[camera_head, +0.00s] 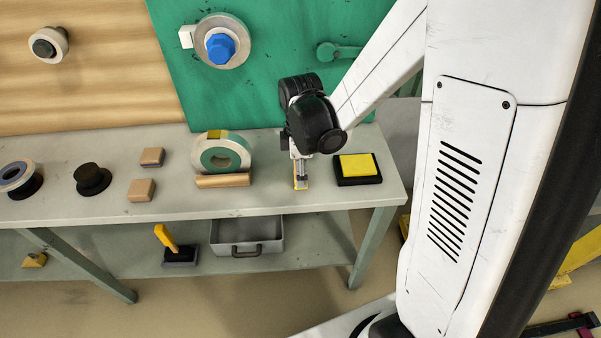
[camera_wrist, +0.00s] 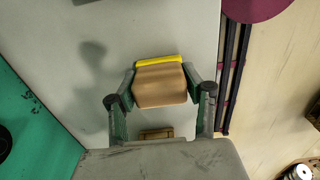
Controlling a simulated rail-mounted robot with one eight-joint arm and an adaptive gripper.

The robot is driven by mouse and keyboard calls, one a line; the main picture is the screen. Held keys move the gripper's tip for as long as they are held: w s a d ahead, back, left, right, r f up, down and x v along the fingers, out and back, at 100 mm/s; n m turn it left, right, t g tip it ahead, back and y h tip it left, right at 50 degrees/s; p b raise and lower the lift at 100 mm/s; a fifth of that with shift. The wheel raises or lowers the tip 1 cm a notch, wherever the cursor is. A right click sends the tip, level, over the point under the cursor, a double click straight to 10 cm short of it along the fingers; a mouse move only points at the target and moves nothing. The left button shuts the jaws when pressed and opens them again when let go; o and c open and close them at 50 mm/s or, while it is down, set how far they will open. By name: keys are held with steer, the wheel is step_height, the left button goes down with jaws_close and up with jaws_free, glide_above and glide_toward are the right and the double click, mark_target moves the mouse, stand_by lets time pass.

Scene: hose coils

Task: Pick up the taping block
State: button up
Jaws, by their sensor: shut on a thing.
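A tan block with a yellow edge, which I take for the taping block (camera_wrist: 161,88), sits between the two fingers of my gripper (camera_wrist: 160,90) in the wrist view. The fingers are shut on its two sides. In the head view my gripper (camera_head: 300,176) points down over the right part of the bench, with the yellow-edged block (camera_head: 302,186) at its tips. The wrist mostly hides it there. I cannot tell how much gap there is between block and bench.
On the bench (camera_head: 350,200), a yellow pad on a black base (camera_head: 358,168) stands close right of my gripper. A tape roll on a wooden stand (camera_head: 224,180) stands close left. Two small blocks (camera_head: 141,190) and a black spool (camera_head: 92,178) lie farther left. A green board (camera_head: 130,50) rises behind.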

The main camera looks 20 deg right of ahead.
steer(key=shift+r, duration=0.5)
steer(key=r, duration=0.2)
steer(key=r+p, duration=0.1)
steer(key=shift+s+a+r, duration=0.3)
steer(key=shift+a+r, duration=0.05)
steer(key=shift+r, duration=0.05)
steer(key=s+a+r+p, duration=0.1)
steer(key=s+a+r, duration=0.5)
steer(key=a, duration=0.2)
steer(key=shift+s+a, duration=0.25)
steer(key=shift+a, duration=0.05)
steer(key=shift+r, duration=0.1)
